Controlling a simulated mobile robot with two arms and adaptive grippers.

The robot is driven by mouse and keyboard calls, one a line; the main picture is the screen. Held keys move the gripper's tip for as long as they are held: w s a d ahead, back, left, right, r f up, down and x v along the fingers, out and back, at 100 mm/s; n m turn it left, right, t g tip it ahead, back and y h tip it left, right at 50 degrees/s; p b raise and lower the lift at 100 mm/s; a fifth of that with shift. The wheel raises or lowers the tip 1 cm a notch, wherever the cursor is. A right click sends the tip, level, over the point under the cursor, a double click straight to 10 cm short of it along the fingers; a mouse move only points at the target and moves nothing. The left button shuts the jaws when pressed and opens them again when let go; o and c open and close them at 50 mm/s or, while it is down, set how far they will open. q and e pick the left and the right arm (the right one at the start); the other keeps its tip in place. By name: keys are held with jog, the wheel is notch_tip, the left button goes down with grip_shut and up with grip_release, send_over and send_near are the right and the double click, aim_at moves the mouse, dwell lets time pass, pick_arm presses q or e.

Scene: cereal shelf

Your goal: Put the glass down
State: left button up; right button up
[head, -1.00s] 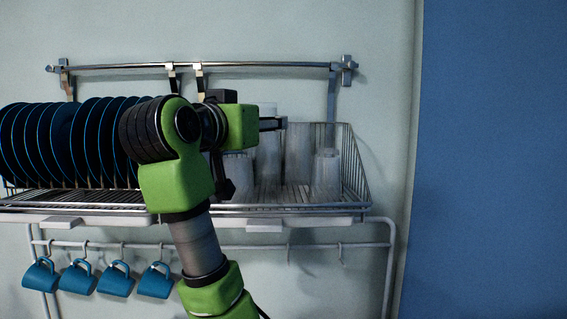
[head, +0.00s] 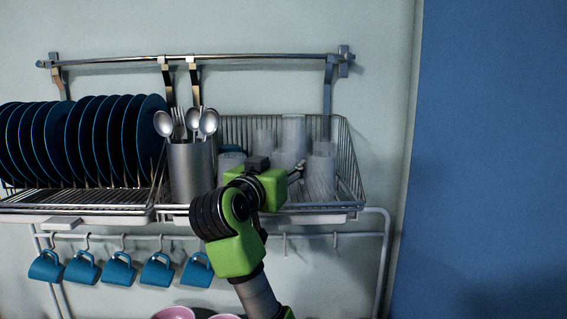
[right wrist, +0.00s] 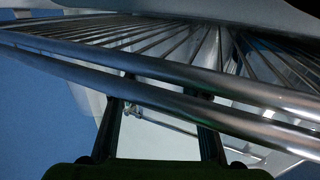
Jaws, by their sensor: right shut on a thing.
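My right gripper (head: 298,171) is in front of the glasses at the right end of the wire rack. It is shut on a pale, clear glass (head: 284,159), which is partly hidden behind the green wrist; I cannot tell whether its base touches the rack. In the right wrist view, both dark fingers (right wrist: 158,125) show behind the rack's metal rails, with a pale, blurred surface between them. Another glass (head: 320,176) stands just right of the fingers. My left gripper is not in view.
The wire rack (head: 349,160) holds more glasses (head: 293,130), a metal cutlery cup (head: 190,172) and dark blue plates (head: 85,140). Its front rail is close to my right wrist. Several blue mugs (head: 118,269) hang below. Pink dishes (head: 174,313) show at the bottom edge.

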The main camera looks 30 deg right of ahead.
jog(key=shift+a, duration=0.1)
jog(key=shift+f, duration=0.1)
jog(key=o, duration=1.1)
jog(key=shift+c, duration=0.2)
jog(key=b+v, duration=0.5)
jog(key=v, duration=0.6)
jog(key=shift+a, duration=0.1)
jog(key=shift+s+a+r+b, duration=0.2)
jog(key=shift+s+a+b, duration=0.1)
